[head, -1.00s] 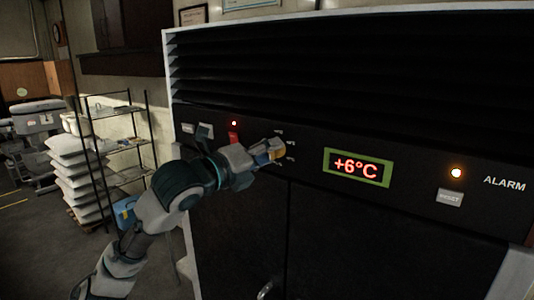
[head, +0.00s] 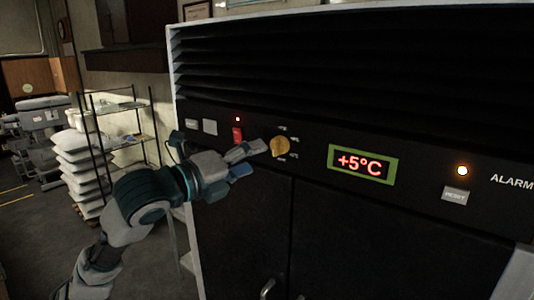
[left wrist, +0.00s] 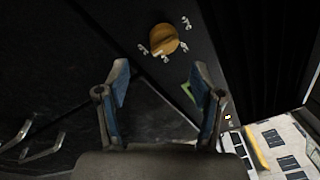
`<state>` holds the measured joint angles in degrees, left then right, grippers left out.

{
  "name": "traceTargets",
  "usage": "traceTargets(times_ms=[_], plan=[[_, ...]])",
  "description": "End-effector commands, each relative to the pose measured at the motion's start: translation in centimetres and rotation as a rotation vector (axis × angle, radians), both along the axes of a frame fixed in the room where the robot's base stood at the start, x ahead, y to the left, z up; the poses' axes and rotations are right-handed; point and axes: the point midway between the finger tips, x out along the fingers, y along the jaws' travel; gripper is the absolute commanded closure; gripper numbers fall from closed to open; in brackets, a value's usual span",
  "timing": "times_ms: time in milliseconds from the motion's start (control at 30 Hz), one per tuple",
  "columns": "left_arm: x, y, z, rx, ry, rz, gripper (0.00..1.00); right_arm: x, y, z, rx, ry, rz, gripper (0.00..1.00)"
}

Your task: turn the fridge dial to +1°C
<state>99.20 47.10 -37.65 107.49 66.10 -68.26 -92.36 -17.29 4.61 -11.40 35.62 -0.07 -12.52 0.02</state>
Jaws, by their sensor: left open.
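The yellow round dial (head: 280,146) is on the black fridge panel, with small white marks around it. It also shows in the left wrist view (left wrist: 161,39), beyond the fingertips. The display (head: 361,164) in a green frame reads +5°C in red. My left gripper (head: 250,160) is just left of the dial in the head view, apart from it. In the left wrist view the gripper (left wrist: 158,82) has its two blue-padded fingers spread wide with nothing between them. My right gripper is in neither view.
A red switch (head: 237,134) with a lit lamp above it is left of the dial. Door handles (head: 268,288) are below. A rack and stacked white sacks (head: 85,165) stand at left.

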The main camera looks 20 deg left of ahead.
Motion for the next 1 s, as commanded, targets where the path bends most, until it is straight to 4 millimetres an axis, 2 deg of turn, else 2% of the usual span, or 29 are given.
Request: traceTargets(times_ms=[100,300,1000], plan=[[-2.0,1.2,-0.1,0.001,0.001,0.002,0.33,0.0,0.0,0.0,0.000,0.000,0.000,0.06],[-3.9,2.3,-0.2,-0.001,0.005,0.001,0.33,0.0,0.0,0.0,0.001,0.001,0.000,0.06],[-4.3,2.5,-0.2,0.000,0.004,0.000,0.33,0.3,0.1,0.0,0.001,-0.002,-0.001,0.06]])
